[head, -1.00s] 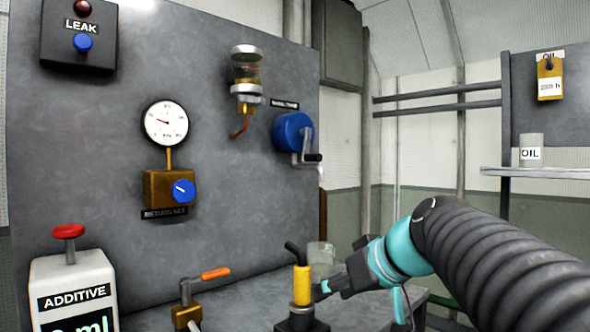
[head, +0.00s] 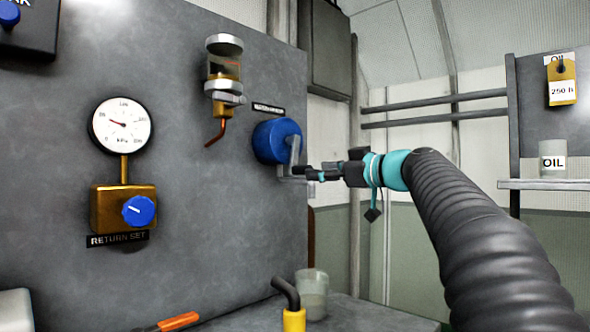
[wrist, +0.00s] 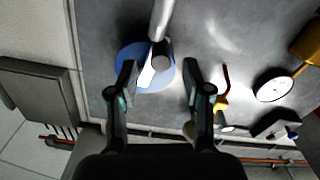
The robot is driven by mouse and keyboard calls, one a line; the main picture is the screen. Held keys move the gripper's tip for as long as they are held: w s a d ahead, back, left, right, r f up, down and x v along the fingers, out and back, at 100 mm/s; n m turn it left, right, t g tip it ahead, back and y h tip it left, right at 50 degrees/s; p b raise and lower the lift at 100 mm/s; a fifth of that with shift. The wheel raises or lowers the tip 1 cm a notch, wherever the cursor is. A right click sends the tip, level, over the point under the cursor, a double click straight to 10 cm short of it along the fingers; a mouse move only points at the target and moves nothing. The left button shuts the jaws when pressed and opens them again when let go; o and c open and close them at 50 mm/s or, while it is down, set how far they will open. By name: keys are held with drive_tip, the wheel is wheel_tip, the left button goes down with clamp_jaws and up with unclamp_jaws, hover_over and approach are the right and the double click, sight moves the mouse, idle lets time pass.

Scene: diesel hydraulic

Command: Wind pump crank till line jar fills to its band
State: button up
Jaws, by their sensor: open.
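The blue hand pump (head: 271,141) is mounted on the grey panel, and its metal crank arm (head: 294,153) hangs down on the right side. My gripper (head: 312,170) is open at the crank's lower end, and the jaws partly hide the handle there. In the wrist view, the dark handle end (wrist: 161,60) shows between the spread fingers (wrist: 159,78), in front of the blue pump body (wrist: 133,53). I cannot tell whether a finger touches it. The line jar (head: 224,67), glass with metal ends, hangs left of the pump. Amber liquid shows inside; its exact level is unclear.
A gauge (head: 122,125) and a brass block with a blue knob (head: 138,210) are on the panel at left.

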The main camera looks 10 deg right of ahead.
sight(295, 175)
drive_tip(key=p+x, duration=0.2)
drive_tip(key=x, duration=0.6)
drive_tip(key=shift+w+a, duration=0.15)
drive_tip(key=shift+a, duration=0.05)
clamp_jaws()
